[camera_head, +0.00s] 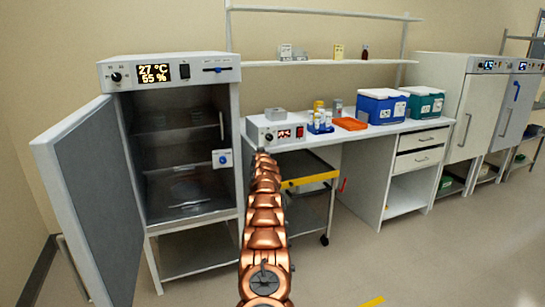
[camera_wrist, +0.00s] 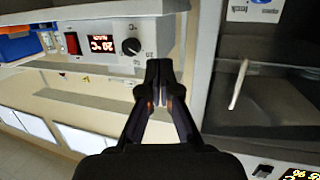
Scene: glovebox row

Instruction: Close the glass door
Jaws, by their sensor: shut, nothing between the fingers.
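The cabinet (camera_head: 168,74) on the left has a dark interior with shelves. Its grey outer door (camera_head: 85,190) stands wide open to the left. A glass door (camera_head: 180,135) appears to lie across the opening, with a pale handle (camera_head: 221,125) near its right edge. I cannot tell whether a small gap remains. In the wrist view the dark glass door (camera_wrist: 265,105) and its white handle (camera_wrist: 238,85) are right of my gripper (camera_wrist: 160,75). My gripper is shut, empty and apart from the handle. In the head view my arm mostly hides it.
A benchtop device (camera_head: 275,133) with a red switch stands near my arm's tip. Blue (camera_head: 382,108) and teal (camera_head: 422,103) boxes and an orange tray (camera_head: 350,124) are on the bench (camera_head: 380,131). A cart (camera_head: 310,183) stands below. Floor at front right is mostly clear.

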